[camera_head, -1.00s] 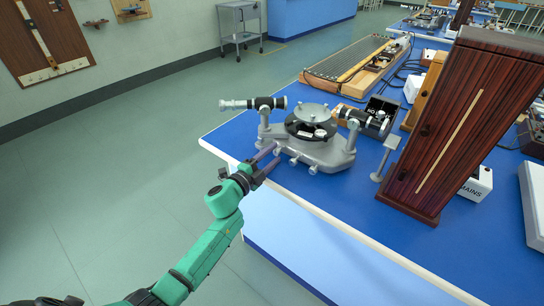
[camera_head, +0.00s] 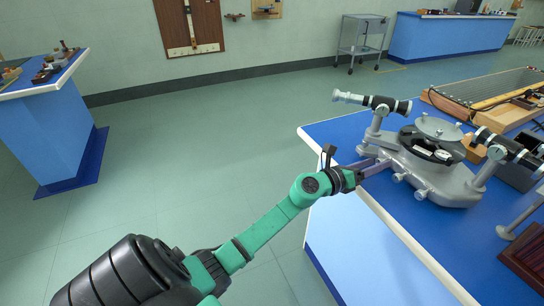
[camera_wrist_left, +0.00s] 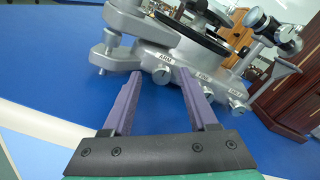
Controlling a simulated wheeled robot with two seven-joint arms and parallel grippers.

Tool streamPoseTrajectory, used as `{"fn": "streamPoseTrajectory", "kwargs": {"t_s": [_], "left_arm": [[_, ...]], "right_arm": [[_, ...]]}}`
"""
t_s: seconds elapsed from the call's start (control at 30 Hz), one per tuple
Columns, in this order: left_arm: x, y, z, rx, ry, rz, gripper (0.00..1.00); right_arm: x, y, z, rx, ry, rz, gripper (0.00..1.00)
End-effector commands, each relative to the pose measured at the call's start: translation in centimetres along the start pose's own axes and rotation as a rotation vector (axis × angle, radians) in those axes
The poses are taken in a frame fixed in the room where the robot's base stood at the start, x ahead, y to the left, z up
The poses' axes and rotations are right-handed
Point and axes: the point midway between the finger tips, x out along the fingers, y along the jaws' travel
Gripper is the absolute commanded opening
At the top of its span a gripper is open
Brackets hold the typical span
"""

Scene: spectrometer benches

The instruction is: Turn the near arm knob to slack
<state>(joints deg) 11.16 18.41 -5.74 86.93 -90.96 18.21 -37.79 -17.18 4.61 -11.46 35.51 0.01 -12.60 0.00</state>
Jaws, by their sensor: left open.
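A grey metal spectrometer (camera_head: 432,172) with a round table and two black-and-silver tubes stands at the blue bench's near corner. Knobs line its front edge under small white labels; in the left wrist view one label appears to read ARM. The knob (camera_wrist_left: 163,77) under that label lies between and beyond my fingertips. My left gripper (camera_head: 380,164), with purple fingers, is open and empty at the base's front left. In the left wrist view the gripper (camera_wrist_left: 158,77) spreads around that knob's direction; contact cannot be told. My right gripper is not in view.
The blue bench (camera_head: 335,131) has its white-edged corner beneath the spectrometer. A ribbed wooden apparatus (camera_head: 490,92) lies behind it, and a stand (camera_head: 520,218) is at right. Open floor (camera_head: 200,150) lies to the left, with another bench (camera_head: 45,125) beyond.

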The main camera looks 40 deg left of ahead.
Motion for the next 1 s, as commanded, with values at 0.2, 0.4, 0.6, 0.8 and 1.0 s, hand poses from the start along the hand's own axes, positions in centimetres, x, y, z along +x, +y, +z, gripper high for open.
{"fn": "streamPoseTrajectory", "kwargs": {"t_s": [0.2,0.4,0.6,0.8,1.0], "left_arm": [[-3.0,0.0,-0.1,0.29,0.004,0.0,0.59],[-8.0,0.1,-0.2,0.285,0.003,-0.001,0.59],[-13.0,0.1,-0.4,0.282,0.004,-0.001,0.59],[-14.4,3.0,-0.1,0.058,-0.004,0.061,0.59],[-14.6,7.6,-1.9,-0.248,-0.019,0.161,0.59]], "right_arm": [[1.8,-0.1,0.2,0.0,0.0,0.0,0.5],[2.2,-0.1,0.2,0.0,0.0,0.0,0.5],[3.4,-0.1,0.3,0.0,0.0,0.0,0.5],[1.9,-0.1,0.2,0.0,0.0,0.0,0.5],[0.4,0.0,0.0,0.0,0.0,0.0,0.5]]}}
